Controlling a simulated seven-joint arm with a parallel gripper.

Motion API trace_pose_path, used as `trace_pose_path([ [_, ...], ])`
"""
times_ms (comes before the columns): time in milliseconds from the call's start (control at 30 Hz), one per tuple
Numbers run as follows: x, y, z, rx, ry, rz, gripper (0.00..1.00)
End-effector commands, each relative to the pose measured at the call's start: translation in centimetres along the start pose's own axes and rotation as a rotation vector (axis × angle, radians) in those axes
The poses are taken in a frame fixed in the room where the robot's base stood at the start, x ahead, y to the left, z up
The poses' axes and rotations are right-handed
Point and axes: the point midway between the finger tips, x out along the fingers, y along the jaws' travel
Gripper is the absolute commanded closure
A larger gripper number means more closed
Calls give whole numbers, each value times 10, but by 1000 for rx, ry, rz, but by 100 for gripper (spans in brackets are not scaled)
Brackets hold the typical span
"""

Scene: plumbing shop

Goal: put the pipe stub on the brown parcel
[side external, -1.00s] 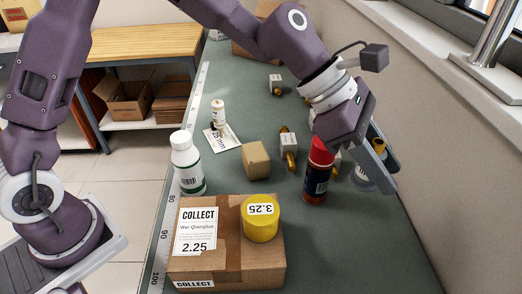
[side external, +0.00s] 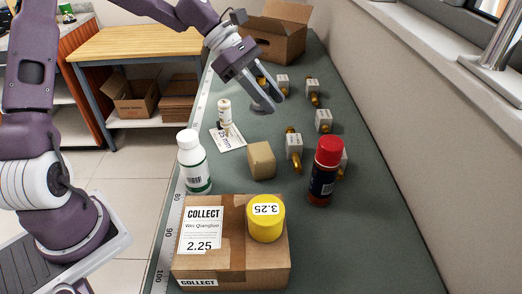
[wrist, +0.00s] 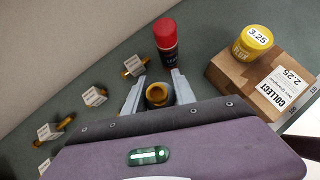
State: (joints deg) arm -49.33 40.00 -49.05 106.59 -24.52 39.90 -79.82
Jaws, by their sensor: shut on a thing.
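My gripper (side external: 266,104) is above the green bench, beyond the small cardboard cube. In the wrist view my gripper (wrist: 157,92) is shut on the pipe stub (wrist: 157,95), a brass-coloured hollow piece seen end-on between the fingers. The stub is hard to make out in the side view. The brown parcel (side external: 207,265) lies at the near end of the bench, with a white COLLECT label marked 2.25. It also shows in the wrist view (wrist: 232,85). A yellow tin (side external: 266,220) marked 3.25 stands on its right part. The gripper is well apart from the parcel.
A red-capped can (side external: 325,172) and a white bottle (side external: 194,163) stand just beyond the parcel. A small cardboard cube (side external: 262,160), a small white bottle (side external: 225,113) and several tagged brass fittings (side external: 293,150) are further back. An open carton (side external: 272,32) stands at the far end.

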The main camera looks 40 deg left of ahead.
Motion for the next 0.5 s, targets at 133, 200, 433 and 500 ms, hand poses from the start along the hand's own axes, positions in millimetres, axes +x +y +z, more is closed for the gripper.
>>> trace_pose_path([
  [133,14,0,-13,0,-2,-1,100],
  [200,21,0,-20,-1,-2,-2,100],
  [433,55,-1,-53,0,-3,-2,100],
  [500,63,0,-61,-2,-3,-2,100],
])
